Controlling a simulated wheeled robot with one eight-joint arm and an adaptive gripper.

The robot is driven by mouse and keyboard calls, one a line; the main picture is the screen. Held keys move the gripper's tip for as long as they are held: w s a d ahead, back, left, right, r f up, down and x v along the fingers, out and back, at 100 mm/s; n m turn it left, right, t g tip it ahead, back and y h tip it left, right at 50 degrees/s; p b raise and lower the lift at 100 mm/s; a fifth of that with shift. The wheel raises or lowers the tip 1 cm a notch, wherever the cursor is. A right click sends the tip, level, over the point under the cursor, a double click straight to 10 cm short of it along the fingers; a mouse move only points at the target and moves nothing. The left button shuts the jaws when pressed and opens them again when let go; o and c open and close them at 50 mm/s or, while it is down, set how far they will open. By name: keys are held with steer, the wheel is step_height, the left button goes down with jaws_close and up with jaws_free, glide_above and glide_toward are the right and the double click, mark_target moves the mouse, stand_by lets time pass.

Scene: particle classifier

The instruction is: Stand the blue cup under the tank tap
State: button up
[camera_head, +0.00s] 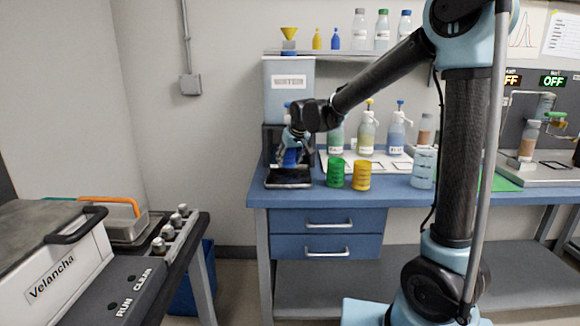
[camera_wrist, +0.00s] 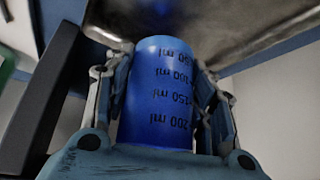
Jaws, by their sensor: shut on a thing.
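In the head view the blue cup (camera_head: 291,157) shows partly behind my gripper (camera_head: 292,150), just above the dark drip tray (camera_head: 288,181) below the tank. I cannot tell whether the cup's base touches the tray. The tank (camera_head: 288,97) is a grey-blue box with a label, at the left end of the blue bench. Its tap is hidden behind my gripper and wrist.
A green cup (camera_head: 335,172) and a yellow cup (camera_head: 361,175) stand right of the drip tray. Several bottles stand on a white tray (camera_head: 386,162) behind them. A clear stacked container (camera_head: 423,168) stands further right. A shelf (camera_head: 345,55) hangs above.

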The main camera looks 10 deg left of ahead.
step_height(320, 180, down, 3)
steer(key=shift+r, duration=0.15)
steer(key=o, duration=1.1)
steer(key=shift+d+r, duration=0.1)
steer(key=v, duration=1.2)
